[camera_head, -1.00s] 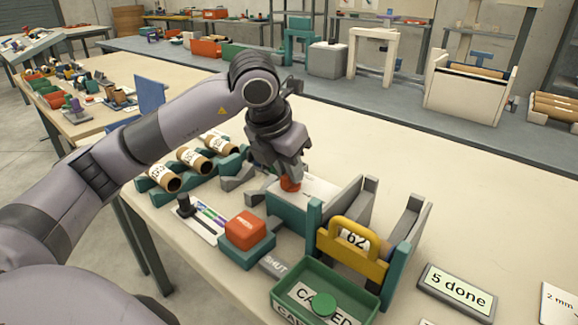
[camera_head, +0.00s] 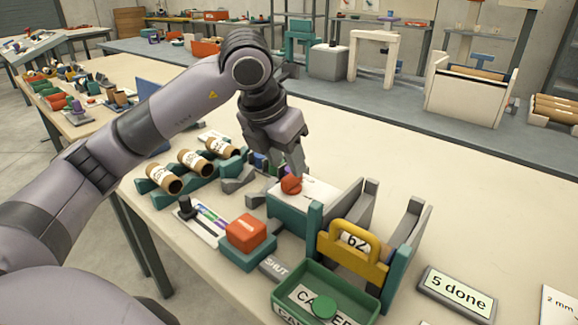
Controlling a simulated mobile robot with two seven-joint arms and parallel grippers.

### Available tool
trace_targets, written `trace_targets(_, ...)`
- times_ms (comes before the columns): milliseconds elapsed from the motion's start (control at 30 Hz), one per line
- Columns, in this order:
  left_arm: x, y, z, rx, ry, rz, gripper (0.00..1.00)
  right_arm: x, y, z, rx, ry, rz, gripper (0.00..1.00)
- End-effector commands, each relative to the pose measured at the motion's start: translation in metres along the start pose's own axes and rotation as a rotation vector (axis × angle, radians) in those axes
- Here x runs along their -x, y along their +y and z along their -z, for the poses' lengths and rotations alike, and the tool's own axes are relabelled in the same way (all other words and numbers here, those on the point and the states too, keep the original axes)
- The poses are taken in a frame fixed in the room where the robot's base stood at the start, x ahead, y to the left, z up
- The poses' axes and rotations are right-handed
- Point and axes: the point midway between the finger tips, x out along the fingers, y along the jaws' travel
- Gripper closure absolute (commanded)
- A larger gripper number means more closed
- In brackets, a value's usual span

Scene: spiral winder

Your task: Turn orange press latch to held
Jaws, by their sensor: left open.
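The orange latch knob (camera_head: 291,184) sits on top of a teal and white block (camera_head: 318,190) on the table, left of the yellow-handled press. My left gripper (camera_head: 289,168) points down just above and behind the knob. It is open, with no object seen between its fingers. The knob is mostly in view, and I cannot tell whether a finger touches it. My right gripper is not in view.
In front are a red button (camera_head: 246,229), a SHUT label (camera_head: 273,265) and a green tray (camera_head: 283,312). Cardboard tubes (camera_head: 194,161) lie left.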

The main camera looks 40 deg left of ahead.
Motion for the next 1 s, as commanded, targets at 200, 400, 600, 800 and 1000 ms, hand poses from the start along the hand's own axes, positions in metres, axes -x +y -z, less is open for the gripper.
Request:
trace_targets(200, 0.031, 0.0, 0.0, 0.0, -0.002, 0.0, 0.57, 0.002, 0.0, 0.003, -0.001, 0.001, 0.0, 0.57)
trace_targets(400, 0.037, 0.0, 0.0, 0.0, 0.001, 0.0, 0.57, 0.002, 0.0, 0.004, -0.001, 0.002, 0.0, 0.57)
trace_targets(600, 0.037, 0.0, 0.0, 0.001, 0.001, -0.001, 0.57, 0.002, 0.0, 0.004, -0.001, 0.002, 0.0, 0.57)
trace_targets(800, 0.037, 0.0, 0.0, 0.001, 0.001, -0.001, 0.57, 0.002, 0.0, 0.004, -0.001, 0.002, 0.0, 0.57)
trace_targets(1000, 0.037, 0.0, 0.0, 0.0, 0.001, -0.001, 0.57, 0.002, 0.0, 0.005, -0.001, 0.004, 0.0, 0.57)
